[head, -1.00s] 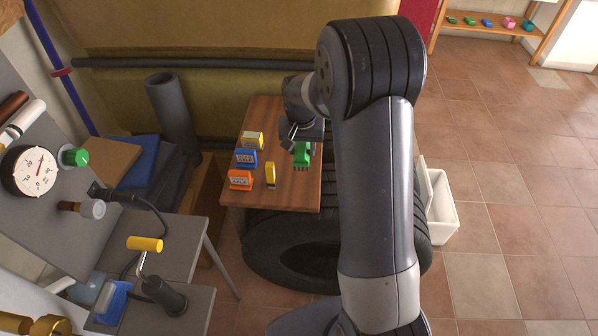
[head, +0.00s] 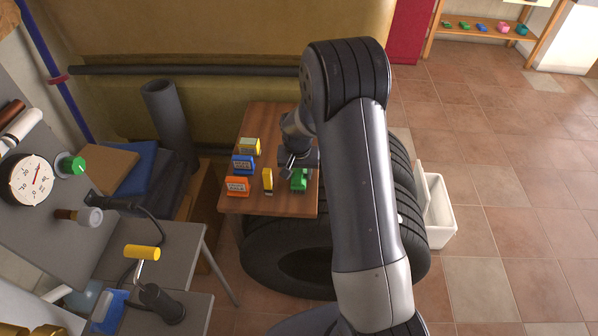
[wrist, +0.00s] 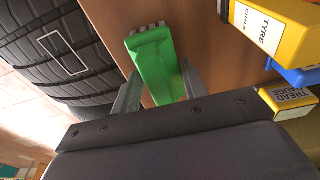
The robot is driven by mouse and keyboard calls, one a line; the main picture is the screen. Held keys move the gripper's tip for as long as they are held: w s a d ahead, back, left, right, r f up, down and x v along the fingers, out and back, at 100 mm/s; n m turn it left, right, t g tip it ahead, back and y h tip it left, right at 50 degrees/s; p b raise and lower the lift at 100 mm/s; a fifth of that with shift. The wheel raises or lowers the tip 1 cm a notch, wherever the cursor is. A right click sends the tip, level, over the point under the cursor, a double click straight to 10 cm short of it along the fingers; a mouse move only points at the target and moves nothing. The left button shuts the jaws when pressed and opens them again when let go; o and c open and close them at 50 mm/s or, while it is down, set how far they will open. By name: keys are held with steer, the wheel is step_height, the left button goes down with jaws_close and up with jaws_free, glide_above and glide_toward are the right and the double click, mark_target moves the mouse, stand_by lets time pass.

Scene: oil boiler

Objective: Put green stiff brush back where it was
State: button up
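The green stiff brush (head: 299,180) is at the right side of the small wooden table (head: 283,118). In the wrist view the brush (wrist: 157,66) lies between both fingers, its bristle end pointing away from my palm. My gripper (wrist: 160,72) is shut on it; in the head view my gripper (head: 297,163) is just above and behind it. I cannot tell whether the brush touches the tabletop. The yellow tyre chalk box (head: 267,181) stands to its left, apart from it.
Orange (head: 237,187), blue (head: 243,164) and yellow tread gauge (head: 249,146) boxes line the table's left side. Tyres (head: 275,262) lie beside and below the table. A white bin (head: 438,215) stands right. A far shelf (head: 486,33) holds several small coloured items.

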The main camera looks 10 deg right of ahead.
mark_target(298, 174)
steer(key=o, duration=0.4)
steer(key=shift+r, duration=0.1)
steer(key=shift+r, duration=0.6)
step_height(298, 174, up, 11)
steer(key=s, duration=0.1)
steer(key=shift+s+a, duration=0.3)
steer(key=shift+a, duration=0.05)
